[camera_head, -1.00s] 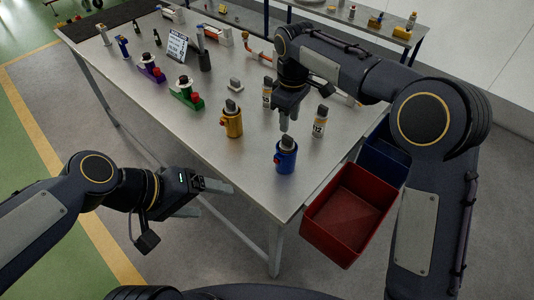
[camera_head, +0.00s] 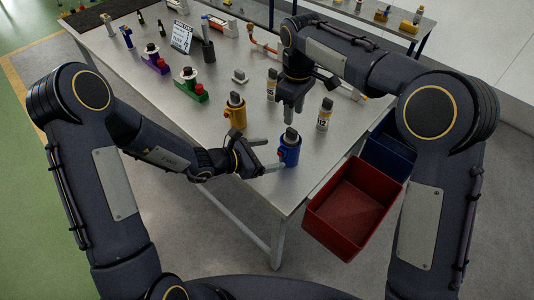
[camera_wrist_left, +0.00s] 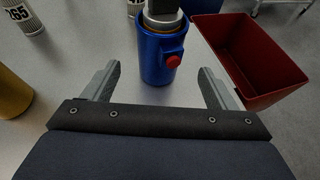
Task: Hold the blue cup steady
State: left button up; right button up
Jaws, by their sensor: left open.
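The blue cup (camera_head: 289,154) stands upright near the table's front corner, with a grey piece standing in its top and a red button on its side. It also shows in the left wrist view (camera_wrist_left: 158,58). My left gripper (camera_head: 272,155) is open and level, its fingers pointing at the cup. In the left wrist view the cup is centred between the finger lines (camera_wrist_left: 160,76), mostly just beyond the tips, with a gap on each side. My right gripper (camera_head: 291,114) points down above the table behind the cup; its finger gap is unclear.
A yellow cup (camera_head: 235,112) stands left of the blue cup. A labelled white cylinder (camera_head: 325,115) stands behind it to the right, and another (camera_head: 271,86) near my right gripper. A red bin (camera_head: 318,205) sits off the table's right edge, beside a blue bin (camera_head: 388,157).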

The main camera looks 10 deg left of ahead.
aim_at(288, 151)
pick_arm(q)
jog(key=shift+w+d+f, duration=0.2)
jog(key=shift+d+f, duration=0.05)
jog(key=shift+f, duration=0.05)
jog(key=x, duration=0.7)
jog(key=shift+d, duration=0.1)
jog(key=c, duration=1.1)
jog(key=shift+c, duration=0.6)
pick_arm(e)
jog(key=shift+o, duration=0.6)
jog(key=o, duration=0.5)
notch_tip(288, 151, up, 3)
jog(key=shift+d+r+m, duration=0.1)
jog(key=shift+m, duration=0.6)
jog(key=shift+s, duration=0.1)
notch_tip(288, 151, down, 12)
jog(key=shift+r, duration=0.2)
